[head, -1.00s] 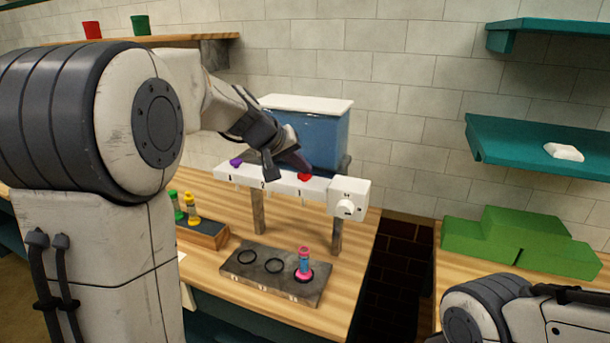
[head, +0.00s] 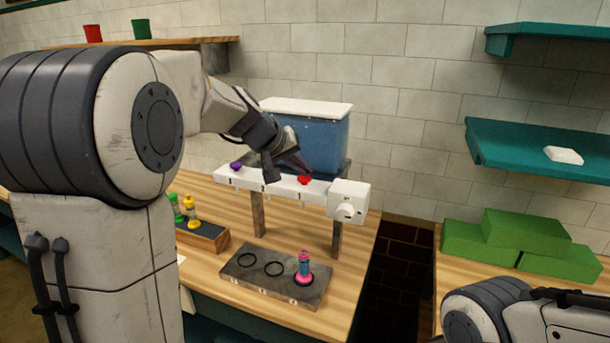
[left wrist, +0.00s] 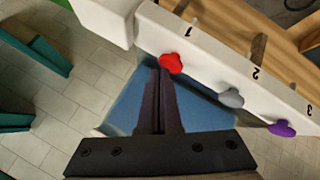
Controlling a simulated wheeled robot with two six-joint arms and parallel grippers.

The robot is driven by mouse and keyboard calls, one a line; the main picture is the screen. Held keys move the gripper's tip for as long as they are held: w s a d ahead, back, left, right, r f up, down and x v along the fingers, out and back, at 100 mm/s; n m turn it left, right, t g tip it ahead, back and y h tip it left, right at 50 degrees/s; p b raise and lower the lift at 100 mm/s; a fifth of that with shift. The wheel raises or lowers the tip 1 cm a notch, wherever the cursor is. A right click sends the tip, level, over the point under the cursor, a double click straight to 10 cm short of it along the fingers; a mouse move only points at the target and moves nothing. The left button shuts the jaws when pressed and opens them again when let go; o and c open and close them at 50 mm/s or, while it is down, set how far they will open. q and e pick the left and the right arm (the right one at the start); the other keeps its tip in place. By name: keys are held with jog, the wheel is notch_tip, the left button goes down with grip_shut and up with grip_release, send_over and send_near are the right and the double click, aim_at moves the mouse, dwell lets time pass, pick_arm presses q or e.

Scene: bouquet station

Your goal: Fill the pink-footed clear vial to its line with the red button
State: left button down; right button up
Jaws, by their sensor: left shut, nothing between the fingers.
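The pink-footed vial (head: 304,267) stands upright in the ring nearest the right end of the grey rack (head: 245,282), below the dispenser's outlet 1. Its middle looks blue and its top pink; I cannot make out its fill line or level. The red button (head: 305,181) sits on the white dispenser bar (head: 283,186) by number 1. It also shows in the left wrist view (left wrist: 171,63). My left gripper (head: 304,169) is shut and empty, its fingertips close behind the red button; contact is unclear. My right gripper is out of view.
A purple button (head: 236,166) and a grey button (left wrist: 231,98) share the bar. A blue tank (head: 325,140) stands behind it, and a white knob box (head: 348,200) at its right end. Yellow and green vials (head: 191,208) stand left. Green blocks (head: 520,240) lie right.

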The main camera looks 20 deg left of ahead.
aim_at(302, 179)
pick_arm(q)
jog(key=shift+r, duration=0.55)
jog(key=shift+r+p, duration=2.1)
jog(key=shift+r, duration=0.5)
jog(key=shift+f, duration=0.1)
